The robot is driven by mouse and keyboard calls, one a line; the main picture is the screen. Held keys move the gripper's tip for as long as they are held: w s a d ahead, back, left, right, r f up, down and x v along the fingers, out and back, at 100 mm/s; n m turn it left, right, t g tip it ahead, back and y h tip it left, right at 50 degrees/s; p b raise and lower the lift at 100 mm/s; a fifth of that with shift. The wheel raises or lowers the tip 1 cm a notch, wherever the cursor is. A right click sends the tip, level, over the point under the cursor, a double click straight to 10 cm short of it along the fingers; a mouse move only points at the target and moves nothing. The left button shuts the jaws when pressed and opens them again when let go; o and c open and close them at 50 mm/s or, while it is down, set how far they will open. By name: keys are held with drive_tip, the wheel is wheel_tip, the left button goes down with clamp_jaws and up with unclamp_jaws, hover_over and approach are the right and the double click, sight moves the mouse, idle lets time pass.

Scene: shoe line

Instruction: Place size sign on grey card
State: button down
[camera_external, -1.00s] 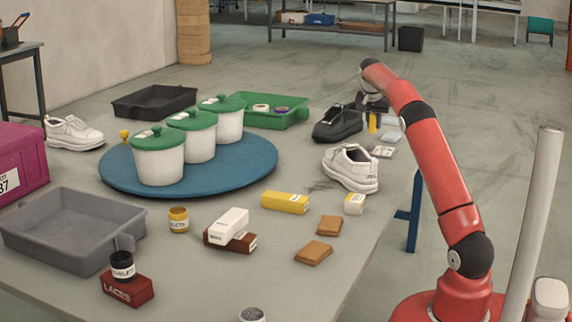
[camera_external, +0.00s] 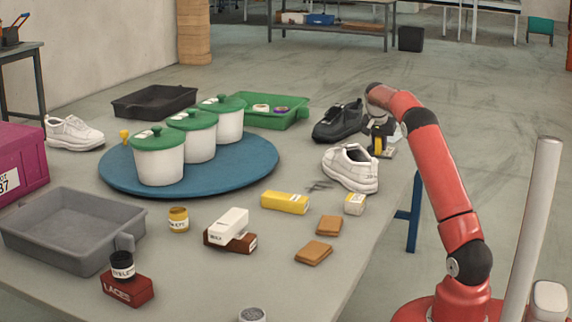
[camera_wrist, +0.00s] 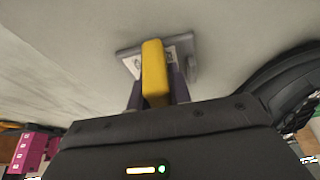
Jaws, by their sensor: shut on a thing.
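My gripper (camera_external: 380,133) is at the far right edge of the table, shut on a yellow upright piece that I take to be the size sign (camera_external: 377,146). In the wrist view the yellow sign (camera_wrist: 154,72) stands between the two dark fingers. A flat grey card (camera_wrist: 190,46) with a white printed patch lies below and behind it. In the external view a small part of the grey card (camera_external: 391,153) shows by the fingertips. Whether the sign touches the card, I cannot tell.
A black shoe (camera_external: 338,122) stands just left of my gripper, and a white shoe (camera_external: 351,168) stands nearer the camera. A green tray (camera_external: 295,118) and a blue turntable (camera_external: 255,175) with lidded pots are farther left. A yellow box (camera_external: 285,201) lies in front.

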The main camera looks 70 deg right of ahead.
drive_tip(key=shift+f, duration=0.1)
drive_tip(key=c, duration=1.3)
unclamp_jaws()
drive_tip(key=shift+r, duration=0.2)
drive_tip(key=p+v, duration=0.1)
drive_tip(key=v, duration=1.1)
